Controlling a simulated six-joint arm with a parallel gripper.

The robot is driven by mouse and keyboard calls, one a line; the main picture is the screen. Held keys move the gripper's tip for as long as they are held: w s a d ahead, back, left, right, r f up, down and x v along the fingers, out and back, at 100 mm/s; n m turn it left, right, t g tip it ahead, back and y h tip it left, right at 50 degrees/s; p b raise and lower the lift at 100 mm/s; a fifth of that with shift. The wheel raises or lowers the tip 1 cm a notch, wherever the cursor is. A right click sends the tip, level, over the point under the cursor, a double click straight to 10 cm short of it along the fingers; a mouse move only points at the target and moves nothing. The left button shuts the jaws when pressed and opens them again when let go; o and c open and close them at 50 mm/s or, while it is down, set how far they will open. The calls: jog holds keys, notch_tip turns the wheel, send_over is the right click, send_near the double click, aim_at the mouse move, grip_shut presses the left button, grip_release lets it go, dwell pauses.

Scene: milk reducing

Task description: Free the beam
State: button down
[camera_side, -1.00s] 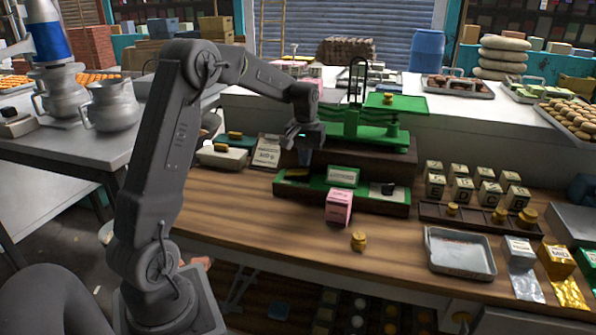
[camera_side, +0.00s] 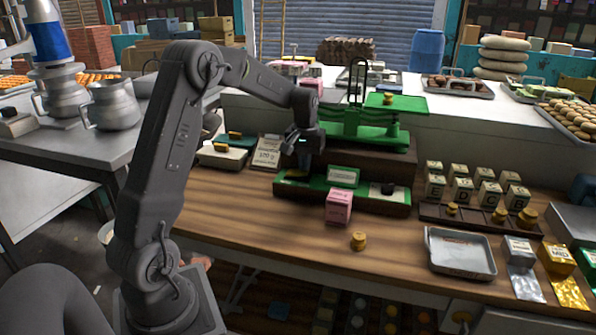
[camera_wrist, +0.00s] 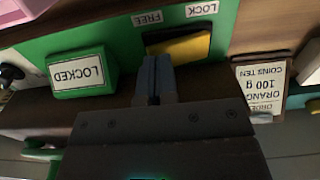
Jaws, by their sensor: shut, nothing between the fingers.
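The green balance (camera_side: 365,128) stands on a dark wooden stepped base. In the wrist view, its green front panel (camera_wrist: 120,45) carries a yellow slider (camera_wrist: 185,48) in a dark slot, with a FREE label (camera_wrist: 168,18) and a LOCK label (camera_wrist: 202,10) beside it. A green-framed sign (camera_wrist: 78,73) reads LOCKED; it also shows in the side view (camera_side: 343,176). My gripper (camera_wrist: 155,62) is shut and empty, its fingertips at the slot by the slider's FREE-side end. I cannot tell whether they touch it. In the side view my gripper (camera_side: 300,168) is over the panel's left end.
A pink carton (camera_side: 339,207) stands in front of the panel, with a brass weight (camera_side: 358,241) nearer. A black knob (camera_side: 388,188) is on the panel's right. An order card (camera_side: 267,152) stands to the left. A metal tray (camera_side: 460,253) lies right; the front-left counter is clear.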

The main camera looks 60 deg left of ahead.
jog(key=shift+f, duration=0.5)
jog(key=shift+r, duration=3.55)
jog(key=shift+d+r, duration=0.1)
jog(key=s+d+r+m+t, duration=0.1)
jog(key=s+d+r+m, duration=0.3)
jog(key=d, duration=0.6)
jog(key=s+d+m+t, duration=0.4)
jog(key=s+d+m, duration=0.1)
jog(key=s+d, duration=1)
jog(key=shift+s+d+t, duration=0.3)
jog(key=shift+s+d, duration=0.05)
jog(key=shift+s, duration=0.9)
